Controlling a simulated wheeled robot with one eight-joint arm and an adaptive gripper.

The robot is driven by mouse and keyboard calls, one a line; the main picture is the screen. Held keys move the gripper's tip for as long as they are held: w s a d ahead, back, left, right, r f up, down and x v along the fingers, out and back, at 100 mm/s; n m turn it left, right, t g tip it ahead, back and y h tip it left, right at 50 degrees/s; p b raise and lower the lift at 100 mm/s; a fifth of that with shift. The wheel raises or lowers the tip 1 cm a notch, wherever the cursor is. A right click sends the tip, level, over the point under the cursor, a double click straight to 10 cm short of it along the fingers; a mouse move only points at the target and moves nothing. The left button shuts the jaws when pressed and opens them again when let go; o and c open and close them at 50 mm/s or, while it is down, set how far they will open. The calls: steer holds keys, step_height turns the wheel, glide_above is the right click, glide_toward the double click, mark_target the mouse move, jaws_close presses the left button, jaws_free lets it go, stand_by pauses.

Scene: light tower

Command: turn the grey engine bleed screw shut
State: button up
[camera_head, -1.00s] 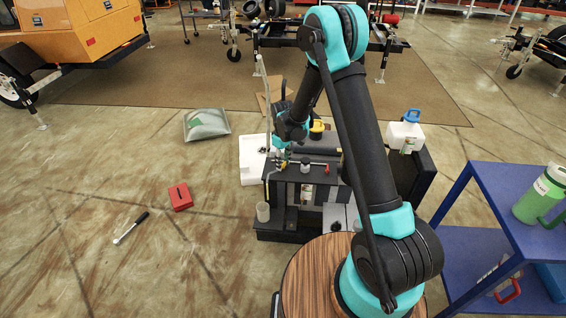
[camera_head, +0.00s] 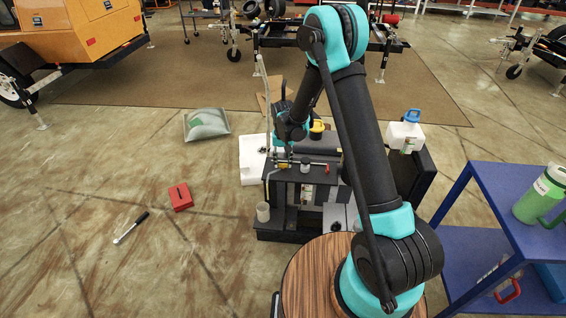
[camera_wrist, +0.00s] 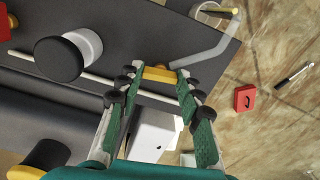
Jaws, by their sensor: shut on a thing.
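My gripper (camera_wrist: 160,76) has its green-padded fingers around a small yellow bar (camera_wrist: 160,74) above the dark engine deck (camera_wrist: 130,30). A grey bent tube (camera_wrist: 215,45) runs from just beyond the bar towards the deck's edge. No separate grey screw shows clearly, and I cannot tell whether the bar is the bleed screw's head. A white cylinder with a black cap (camera_wrist: 68,55) stands left of the fingers. In the head view my gripper (camera_head: 283,158) is small and partly hidden, at the left part of the dark bench (camera_head: 310,180).
A red box (camera_head: 180,197) and a black-handled tool (camera_head: 131,228) lie on the floor at left. A clear cup (camera_head: 263,212) stands at the bench's lower left. A white jug with blue cap (camera_head: 405,133) is at right, near a blue table (camera_head: 500,180).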

steer(key=shift+m, duration=0.7)
steer(key=o, duration=1.2)
steer(key=shift+c, duration=0.2)
step_height(320, 180, up, 12)
